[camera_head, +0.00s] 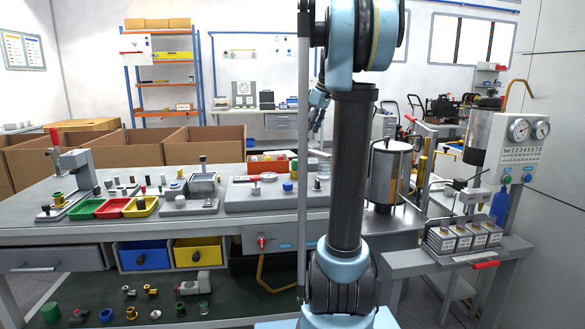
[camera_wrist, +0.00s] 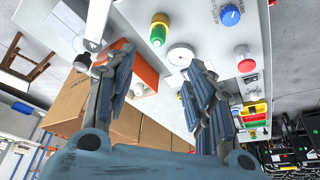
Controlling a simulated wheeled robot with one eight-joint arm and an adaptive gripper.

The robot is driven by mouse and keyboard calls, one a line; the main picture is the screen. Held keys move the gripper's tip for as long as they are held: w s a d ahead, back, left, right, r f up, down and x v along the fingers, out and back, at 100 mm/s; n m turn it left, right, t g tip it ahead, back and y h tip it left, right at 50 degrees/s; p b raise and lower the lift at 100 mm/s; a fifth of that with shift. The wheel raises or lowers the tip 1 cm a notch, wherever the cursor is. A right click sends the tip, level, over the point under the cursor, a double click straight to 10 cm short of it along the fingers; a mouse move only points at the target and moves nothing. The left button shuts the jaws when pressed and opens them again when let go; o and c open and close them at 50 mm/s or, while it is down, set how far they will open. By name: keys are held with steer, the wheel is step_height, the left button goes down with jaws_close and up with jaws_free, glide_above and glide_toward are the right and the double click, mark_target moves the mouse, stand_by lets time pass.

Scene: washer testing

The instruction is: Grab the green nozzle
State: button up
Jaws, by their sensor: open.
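A green and yellow nozzle-like piece (camera_wrist: 157,32) stands on a light grey panel in the wrist view, beyond my fingertips. A small green piece (camera_head: 294,168) shows on the bench in the head view; I cannot tell if it is the same one. My gripper (camera_wrist: 155,62) is open and empty, its two fingers spread apart and short of the piece. In the head view my gripper (camera_head: 318,108) is raised above the bench, partly hidden by my arm. Other green cylinders (camera_head: 51,312) lie on the lower shelf.
The panel carries a blue knob (camera_wrist: 230,15), a red button (camera_wrist: 245,62) and a white disc (camera_wrist: 181,56). An orange box (camera_wrist: 140,72) lies beside the left finger. Cardboard boxes (camera_head: 130,148) stand behind the bench (camera_head: 270,218); a metal cylinder (camera_head: 390,172) stands right.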

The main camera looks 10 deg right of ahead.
mark_target(296, 160)
steer(key=x, duration=1.7)
steer(key=shift+w+f, duration=0.1)
steer(key=shift+w, duration=0.15)
steer(key=c, duration=1.2)
